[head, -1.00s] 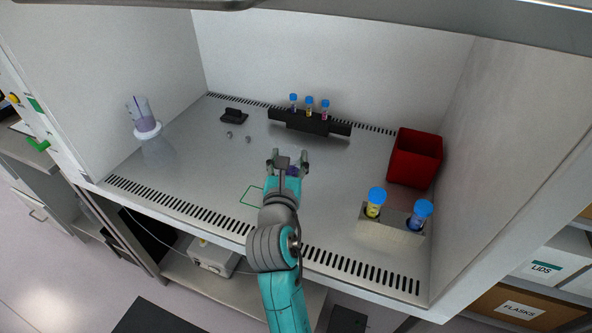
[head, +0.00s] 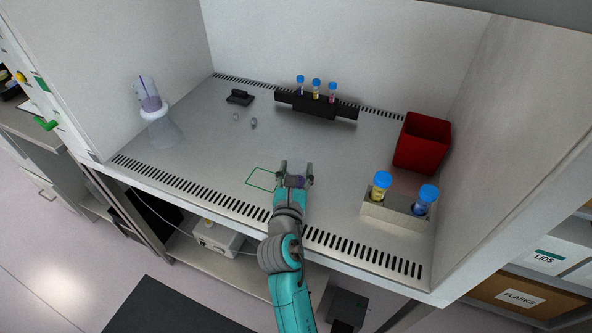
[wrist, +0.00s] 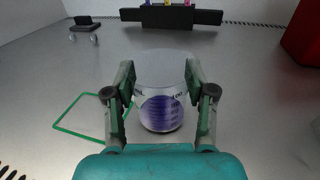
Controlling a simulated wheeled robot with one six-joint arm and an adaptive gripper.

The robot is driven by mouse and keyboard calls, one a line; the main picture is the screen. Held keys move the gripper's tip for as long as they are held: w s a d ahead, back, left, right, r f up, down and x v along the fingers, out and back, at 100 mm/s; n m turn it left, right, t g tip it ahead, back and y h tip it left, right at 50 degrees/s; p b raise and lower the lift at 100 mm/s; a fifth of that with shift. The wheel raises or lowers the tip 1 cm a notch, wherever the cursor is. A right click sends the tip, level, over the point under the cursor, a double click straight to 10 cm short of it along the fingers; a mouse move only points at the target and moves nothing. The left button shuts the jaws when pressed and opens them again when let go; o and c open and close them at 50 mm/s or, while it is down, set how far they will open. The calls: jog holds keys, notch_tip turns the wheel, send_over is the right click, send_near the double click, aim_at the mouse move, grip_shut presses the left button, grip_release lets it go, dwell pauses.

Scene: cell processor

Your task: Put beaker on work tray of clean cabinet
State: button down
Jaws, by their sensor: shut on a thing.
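The beaker (wrist: 162,112) is clear glass with purple liquid and graduation marks. My gripper (wrist: 160,92) is shut on it, one finger on each side, in the wrist view. In the head view my gripper (head: 295,171) is over the front middle of the cabinet's metal work tray (head: 215,165), and the beaker is mostly hidden by the fingers. A green square outline (head: 262,179) on the tray lies just left of the gripper; it also shows in the wrist view (wrist: 88,118). I cannot tell whether the beaker touches the tray.
A flask with a funnel-like top (head: 162,125) stands at the left. A black tube rack (head: 315,106) is at the back. A red bin (head: 421,143) and a block with two blue-capped tubes (head: 395,212) are at the right. Small black item (head: 239,97) sits back left.

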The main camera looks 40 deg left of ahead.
jog(key=shift+f, duration=0.1)
jog(key=shift+c, duration=1.9)
grip_release()
jog(key=v, duration=1.2)
